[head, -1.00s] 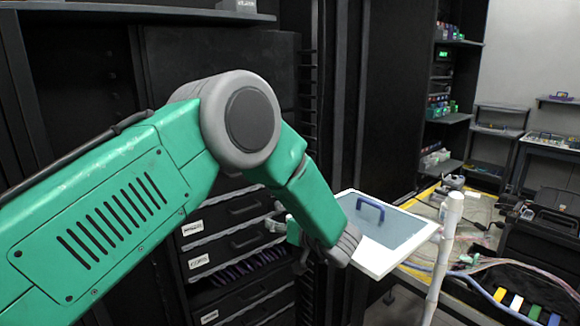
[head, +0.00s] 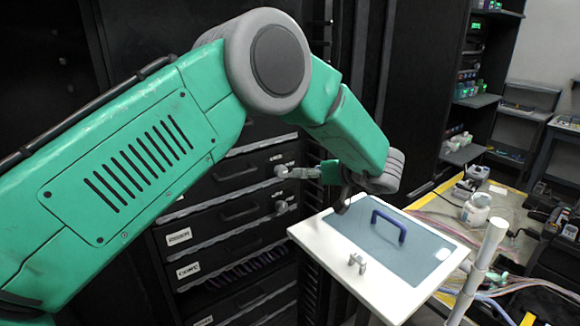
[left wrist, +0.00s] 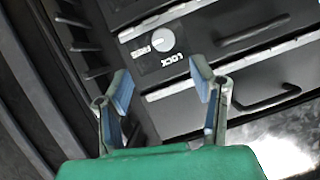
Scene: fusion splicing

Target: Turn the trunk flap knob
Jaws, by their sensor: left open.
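The knob is a round, pale grey dial on a dark panel. In the left wrist view the knob (left wrist: 163,40) sits beside upside-down lettering that reads LOCK. My left gripper (left wrist: 163,88) is open and empty, its two blue-lined fingers apart, with the knob beyond the gap between them. The fingers look clear of the knob. In the head view my left gripper (head: 296,173) points left at the cabinet front. A small grey knob-like part (head: 282,207) shows just below it; I cannot tell surely whether it is the same knob. My right gripper is not in view.
A white board (head: 385,235) with a blue handle (head: 388,226) lies just right of and below the gripper. Dark drawers (head: 225,210) with labels fill the cabinet. A white post (head: 478,272) stands at the right, before a cluttered yellow-edged bench (head: 512,190).

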